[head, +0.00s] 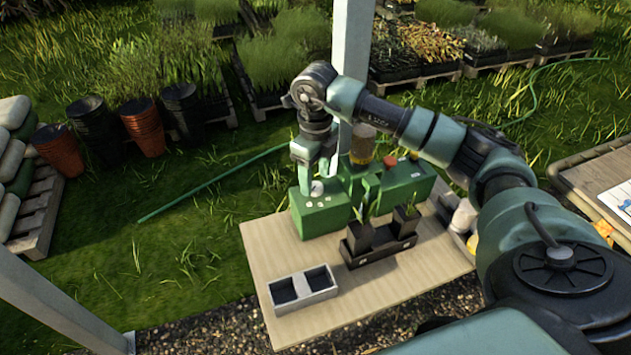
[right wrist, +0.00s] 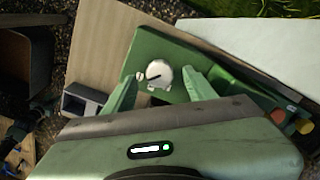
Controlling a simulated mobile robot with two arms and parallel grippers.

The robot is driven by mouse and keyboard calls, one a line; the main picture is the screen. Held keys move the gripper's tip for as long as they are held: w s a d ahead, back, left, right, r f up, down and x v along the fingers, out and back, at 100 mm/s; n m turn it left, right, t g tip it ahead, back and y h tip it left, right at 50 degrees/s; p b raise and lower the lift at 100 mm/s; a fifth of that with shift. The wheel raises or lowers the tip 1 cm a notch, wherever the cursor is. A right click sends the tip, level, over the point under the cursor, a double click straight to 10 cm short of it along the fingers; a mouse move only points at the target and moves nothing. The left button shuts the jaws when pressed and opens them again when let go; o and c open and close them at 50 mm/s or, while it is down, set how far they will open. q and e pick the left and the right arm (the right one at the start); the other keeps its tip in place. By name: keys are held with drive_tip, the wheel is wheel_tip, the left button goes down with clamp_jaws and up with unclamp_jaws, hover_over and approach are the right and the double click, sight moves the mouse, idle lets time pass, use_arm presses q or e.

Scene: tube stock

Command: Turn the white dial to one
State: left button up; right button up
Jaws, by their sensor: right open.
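The white dial (head: 317,187) sits on top of a green box (head: 318,216) on the wooden table. In the right wrist view the dial (right wrist: 159,73) is round and white, with a dark pointer mark toward its lower left. Small pale marks show on the green top near it; I cannot read them. My right gripper (head: 314,176) hangs over the box, pointing down. In the right wrist view its two fingers (right wrist: 160,80) are apart, one on each side of the dial, with gaps visible. My left gripper is not in view.
A black tray with dark pots and small plants (head: 378,238) stands just right of the box. A grey two-cell tray (head: 303,288) lies in front. Green equipment with a red button (head: 390,161) stands behind. A white post (head: 352,50) rises behind the table.

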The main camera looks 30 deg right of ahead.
sight(316, 186)
wheel_tip(316, 186, up, 6)
drive_tip(key=shift+r+b, duration=0.1)
drive_tip(key=shift+b, duration=0.4)
drive_tip(key=shift+s, duration=0.1)
